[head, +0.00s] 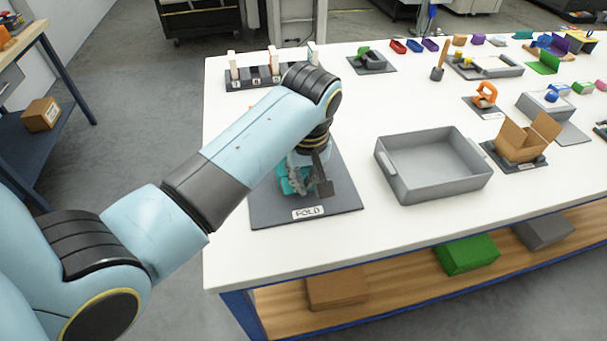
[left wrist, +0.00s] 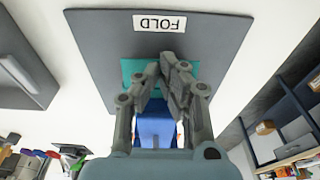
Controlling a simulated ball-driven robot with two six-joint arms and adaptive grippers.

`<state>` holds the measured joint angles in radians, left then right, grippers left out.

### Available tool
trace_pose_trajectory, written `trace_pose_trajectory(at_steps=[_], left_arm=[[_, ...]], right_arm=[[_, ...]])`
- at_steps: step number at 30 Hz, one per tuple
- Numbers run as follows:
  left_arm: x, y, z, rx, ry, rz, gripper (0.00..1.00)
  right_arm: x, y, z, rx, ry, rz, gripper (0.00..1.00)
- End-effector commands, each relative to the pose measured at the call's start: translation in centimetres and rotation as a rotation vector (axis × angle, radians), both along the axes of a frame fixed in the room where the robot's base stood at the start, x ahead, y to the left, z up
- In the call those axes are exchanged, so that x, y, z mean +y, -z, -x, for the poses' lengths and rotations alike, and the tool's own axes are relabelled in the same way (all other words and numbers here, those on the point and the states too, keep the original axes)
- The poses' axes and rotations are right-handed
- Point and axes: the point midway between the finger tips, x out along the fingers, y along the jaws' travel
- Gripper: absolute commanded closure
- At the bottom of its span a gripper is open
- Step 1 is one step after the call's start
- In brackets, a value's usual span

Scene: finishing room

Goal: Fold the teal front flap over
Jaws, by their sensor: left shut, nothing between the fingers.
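The teal front flap (left wrist: 132,70) lies over the dark grey mat marked FOLD (head: 342,198), on the side toward the label. It also shows in the head view (head: 285,186), partly hidden by my gripper. A blue part (left wrist: 155,125) lies behind the flap in the left wrist view, partly covered by my fingers. My left gripper (left wrist: 168,60) is shut and empty, with its fingertips over the teal flap; in the head view it is low over the mat (head: 300,185). I cannot tell whether the fingertips touch the flap. My right gripper is not in view.
A grey tray (head: 392,180) stands right of the mat, with an open cardboard box (head: 520,145) beyond it. A numbered rack (head: 240,84) stands behind my left arm. Bare white table (head: 400,240) lies in front of the tray.

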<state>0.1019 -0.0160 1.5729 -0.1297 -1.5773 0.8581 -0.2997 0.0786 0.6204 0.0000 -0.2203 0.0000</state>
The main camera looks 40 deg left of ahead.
Motion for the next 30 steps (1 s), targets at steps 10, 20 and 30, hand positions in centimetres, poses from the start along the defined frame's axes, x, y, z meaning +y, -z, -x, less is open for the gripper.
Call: trace_pose_trajectory(at_steps=[10, 20, 30], left_arm=[[0.0, 0.4, 0.0, 0.000, 0.000, 0.000, 1.00], [0.0, 0.9, 0.0, 0.000, 0.000, 0.000, 1.00], [0.2, 1.0, -0.1, 0.000, 0.000, -0.001, 1.00]], right_arm=[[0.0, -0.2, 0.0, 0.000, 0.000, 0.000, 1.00], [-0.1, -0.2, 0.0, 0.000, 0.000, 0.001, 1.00], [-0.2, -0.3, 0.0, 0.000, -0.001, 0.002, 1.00]])
